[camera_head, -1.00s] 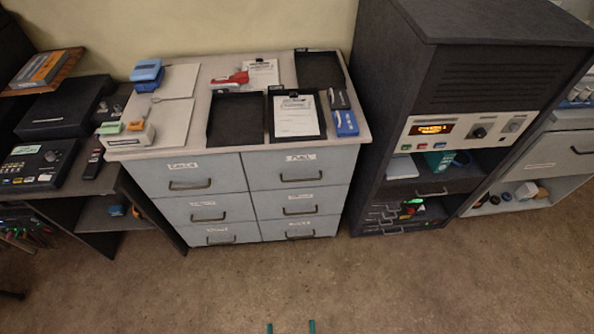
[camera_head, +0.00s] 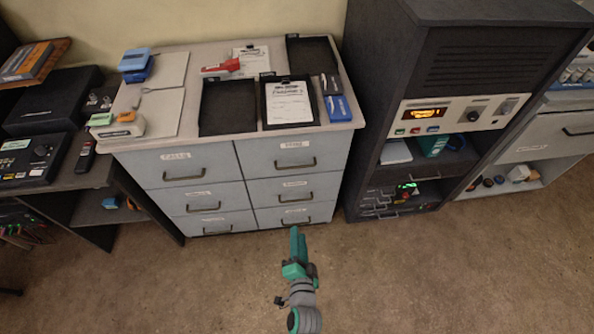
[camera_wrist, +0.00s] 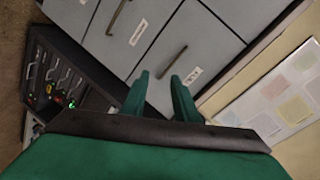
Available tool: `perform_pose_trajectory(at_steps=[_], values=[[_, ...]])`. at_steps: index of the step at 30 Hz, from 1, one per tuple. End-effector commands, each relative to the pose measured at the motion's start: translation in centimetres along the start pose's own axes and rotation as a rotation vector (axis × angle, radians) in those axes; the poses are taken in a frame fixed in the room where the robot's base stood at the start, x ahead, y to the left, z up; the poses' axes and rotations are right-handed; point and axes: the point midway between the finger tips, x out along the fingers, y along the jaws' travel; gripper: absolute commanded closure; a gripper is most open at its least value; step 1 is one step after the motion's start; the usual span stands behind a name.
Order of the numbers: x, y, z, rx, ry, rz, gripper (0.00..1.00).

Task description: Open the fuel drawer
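The fuel drawer (camera_head: 270,158) is the top right drawer of the grey cabinet, with a small white label (camera_head: 294,144) above its dark bar handle (camera_head: 295,163). It is shut, flush with the drawers around it. My gripper (camera_head: 296,231) is in front of the cabinet's lower right part in the head view, apart from the handle. In the wrist view my gripper (camera_wrist: 162,76) has its two green fingers apart with nothing between them. The fuel drawer's handle (camera_wrist: 172,62) shows just beyond the fingertips.
The countertop (camera_head: 190,115) holds trays, clipboards and a red stapler (camera_head: 220,66). A dark console (camera_head: 385,120) stands close on the right and a dark desk (camera_head: 95,200) on the left. The floor (camera_head: 420,270) in front is clear.

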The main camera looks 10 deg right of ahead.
Motion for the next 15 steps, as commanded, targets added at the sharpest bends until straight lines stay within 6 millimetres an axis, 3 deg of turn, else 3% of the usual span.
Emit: perform_pose_trajectory(at_steps=[1, 3, 9, 15], values=[[2.3, -0.4, -0.6, 0.062, 0.001, -0.009, 0.73], [4.9, -0.8, -1.2, 0.150, -0.004, -0.017, 0.73], [11.4, -2.5, -3.1, 0.375, -0.027, -0.042, 0.73], [14.6, -3.7, -4.3, 0.492, -0.045, -0.057, 0.73]])
